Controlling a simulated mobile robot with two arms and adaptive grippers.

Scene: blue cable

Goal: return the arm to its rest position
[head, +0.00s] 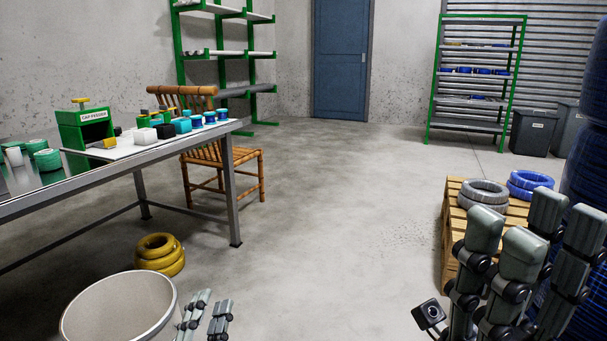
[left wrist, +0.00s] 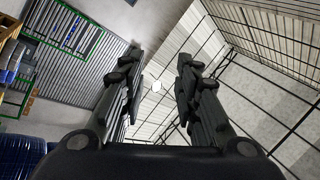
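My left gripper (head: 207,307) shows at the bottom edge of the head view, just right of a white bin. Its fingers point up, apart, with nothing between them. In the left wrist view my left gripper (left wrist: 157,85) also shows open and empty, with ceiling and wall beyond it. My right gripper (head: 532,235) is large at the lower right of the head view. Its fingers point up and stand apart, with nothing seen held. It covers part of a wooden pallet stand (head: 455,205). A blue cable coil (head: 531,182) lies on that stand, apart from the fingers.
A grey coil (head: 484,190) lies beside the blue one. Tall blue coils (head: 588,165) stand at the right edge. The white bin (head: 120,308), yellow coils (head: 160,256), workbench (head: 120,165) and chair (head: 235,156) are at left. The middle floor is clear.

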